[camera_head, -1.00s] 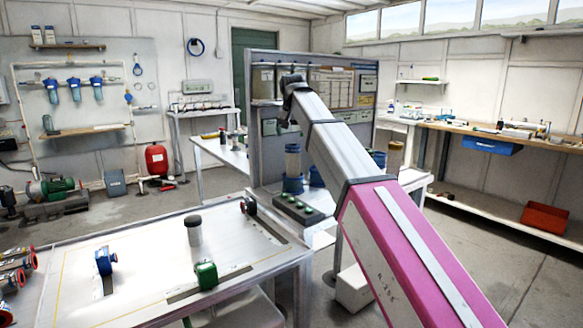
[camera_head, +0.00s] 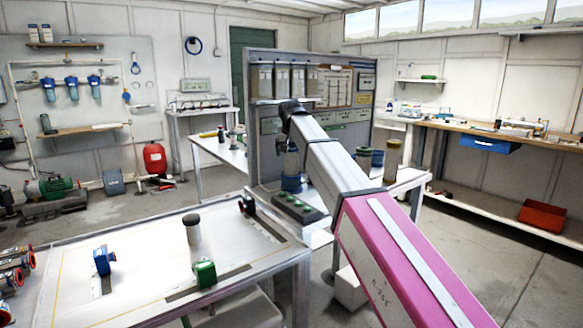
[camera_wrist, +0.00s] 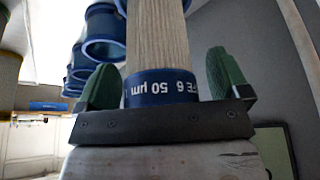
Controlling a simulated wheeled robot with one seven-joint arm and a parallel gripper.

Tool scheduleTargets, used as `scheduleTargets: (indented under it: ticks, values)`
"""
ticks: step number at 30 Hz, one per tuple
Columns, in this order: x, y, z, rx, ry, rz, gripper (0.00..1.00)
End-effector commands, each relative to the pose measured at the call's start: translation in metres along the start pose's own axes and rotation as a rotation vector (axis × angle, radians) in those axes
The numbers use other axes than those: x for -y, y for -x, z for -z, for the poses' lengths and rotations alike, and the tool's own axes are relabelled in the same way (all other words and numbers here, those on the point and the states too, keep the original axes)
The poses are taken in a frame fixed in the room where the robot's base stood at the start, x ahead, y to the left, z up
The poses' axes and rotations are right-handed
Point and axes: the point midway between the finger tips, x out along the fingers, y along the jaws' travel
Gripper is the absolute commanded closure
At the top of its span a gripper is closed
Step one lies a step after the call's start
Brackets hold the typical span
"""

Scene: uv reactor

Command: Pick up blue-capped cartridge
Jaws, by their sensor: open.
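In the wrist view, a blue-capped cartridge (camera_wrist: 160,45) with a pale ribbed body fills the middle. Its blue cap (camera_wrist: 160,88) carries white upside-down lettering including "50 µm". My gripper (camera_wrist: 165,77) is open, with one green fingertip on each side of the cap. A gap shows on both sides, wider on the right. In the head view, my gripper is not clear behind the end of my arm.
In the head view, a grey panel (camera_head: 262,150) stands behind my arm. A black box with green buttons (camera_head: 298,208) sits in front.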

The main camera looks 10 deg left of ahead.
Motion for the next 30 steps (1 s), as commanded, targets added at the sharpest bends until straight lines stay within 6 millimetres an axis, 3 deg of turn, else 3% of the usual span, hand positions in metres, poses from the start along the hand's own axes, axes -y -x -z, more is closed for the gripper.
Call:
scheduleTargets:
  ticks: [1, 6, 8, 20, 30]
  values:
    - [0.000, 0.000, 0.000, 0.000, 0.000, 0.000, 0.06]
    - [0.000, 0.000, 0.000, 0.000, 0.000, 0.000, 0.61]
    - [0.000, 0.000, 0.000, 0.000, 0.000, 0.000, 0.76]
    - [-0.002, 0.007, 0.000, 0.000, 0.000, 0.000, 0.76]
    - [-0.002, 0.048, 0.018, -0.002, -0.001, 0.001, 0.76]
